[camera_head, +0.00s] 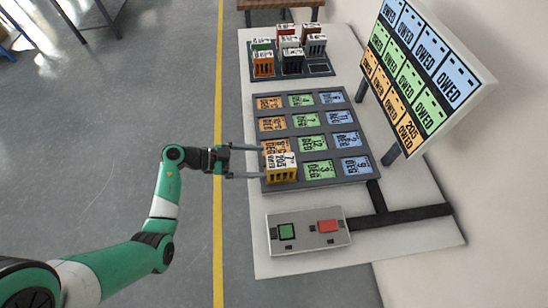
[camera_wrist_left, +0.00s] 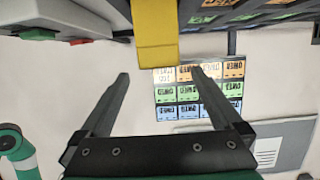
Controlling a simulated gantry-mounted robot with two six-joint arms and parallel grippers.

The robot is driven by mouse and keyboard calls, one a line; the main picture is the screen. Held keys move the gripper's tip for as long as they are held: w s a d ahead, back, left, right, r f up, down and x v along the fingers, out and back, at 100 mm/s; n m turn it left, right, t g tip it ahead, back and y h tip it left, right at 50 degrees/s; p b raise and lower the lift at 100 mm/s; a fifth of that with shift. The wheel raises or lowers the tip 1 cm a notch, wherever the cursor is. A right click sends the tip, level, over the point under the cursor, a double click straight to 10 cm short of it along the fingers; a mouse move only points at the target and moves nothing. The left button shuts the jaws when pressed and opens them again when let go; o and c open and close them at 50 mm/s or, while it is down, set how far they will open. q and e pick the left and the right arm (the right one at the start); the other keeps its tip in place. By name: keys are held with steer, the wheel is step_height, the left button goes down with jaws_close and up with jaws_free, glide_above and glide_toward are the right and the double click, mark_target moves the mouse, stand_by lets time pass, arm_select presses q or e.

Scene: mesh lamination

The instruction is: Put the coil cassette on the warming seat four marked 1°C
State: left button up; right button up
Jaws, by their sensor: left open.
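A yellow coil cassette (camera_head: 282,173) with a white labelled top stands at the front-left seat of the dark warming plate (camera_head: 331,184). The plate has rows of orange, green and blue seat labels; their small markings are too blurred to tell which is 1°C. My left gripper (camera_head: 261,161) is open at the cassette's left side, fingers pointing right at it. In the left wrist view the yellow cassette (camera_wrist_left: 156,42) shows ahead of the open, empty fingers (camera_wrist_left: 162,76). My right gripper is out of view.
A dark rack (camera_head: 318,70) with several coloured cassettes stands at the back. A tilted board (camera_head: 425,75) of "OWED" cards stands at the right. A grey control box (camera_head: 306,241) with green and red buttons sits in front. Grey floor lies open to the left.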

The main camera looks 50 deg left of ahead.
arm_select(q)
steer(key=v, duration=0.4)
